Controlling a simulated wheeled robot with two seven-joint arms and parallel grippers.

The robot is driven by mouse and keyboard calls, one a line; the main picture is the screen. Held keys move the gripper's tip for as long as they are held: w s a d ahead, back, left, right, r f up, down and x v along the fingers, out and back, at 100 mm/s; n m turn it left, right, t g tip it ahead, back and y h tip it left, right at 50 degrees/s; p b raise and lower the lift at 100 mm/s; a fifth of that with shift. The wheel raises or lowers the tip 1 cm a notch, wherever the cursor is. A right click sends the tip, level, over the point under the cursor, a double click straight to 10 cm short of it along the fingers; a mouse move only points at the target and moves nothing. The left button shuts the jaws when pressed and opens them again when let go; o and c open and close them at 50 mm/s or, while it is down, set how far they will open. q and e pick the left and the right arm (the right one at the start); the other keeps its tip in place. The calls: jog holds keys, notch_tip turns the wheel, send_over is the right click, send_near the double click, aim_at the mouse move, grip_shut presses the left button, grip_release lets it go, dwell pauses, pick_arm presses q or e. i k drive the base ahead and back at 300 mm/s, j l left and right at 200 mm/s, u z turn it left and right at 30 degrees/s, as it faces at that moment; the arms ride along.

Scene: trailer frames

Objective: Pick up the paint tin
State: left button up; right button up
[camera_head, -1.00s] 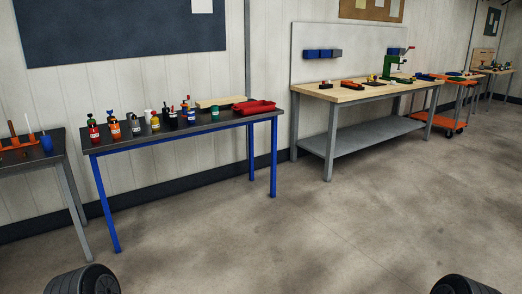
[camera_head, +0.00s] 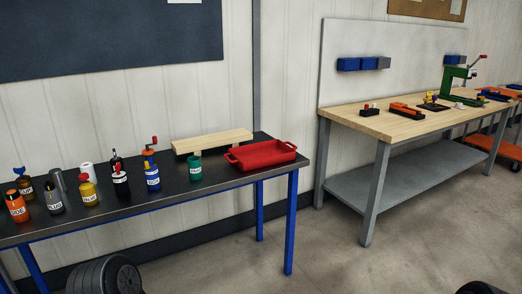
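Several labelled containers stand on the black-topped table with blue legs. A short green tin-like container (camera_head: 194,168) with a pale label stands near the plank and looks most like a paint tin, but I cannot read its label. To its left are a blue container (camera_head: 152,178) with an orange and red top, a black bottle (camera_head: 120,183) with a red top, a yellow bottle (camera_head: 89,193), a grey bottle (camera_head: 53,199) and an orange bottle (camera_head: 17,208). Neither of my grippers is in view; only dark ribbed parts of my arms show at the bottom edge.
The black table (camera_head: 225,179) also holds a red tray (camera_head: 262,154) and a wooden plank (camera_head: 212,141). A wooden workbench (camera_head: 400,126) with a green press (camera_head: 452,80) stands to the right. The floor (camera_head: 345,265) in front of the workbench is clear.

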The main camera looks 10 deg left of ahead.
aim_at(195, 170)
jog(key=i, duration=2.2)
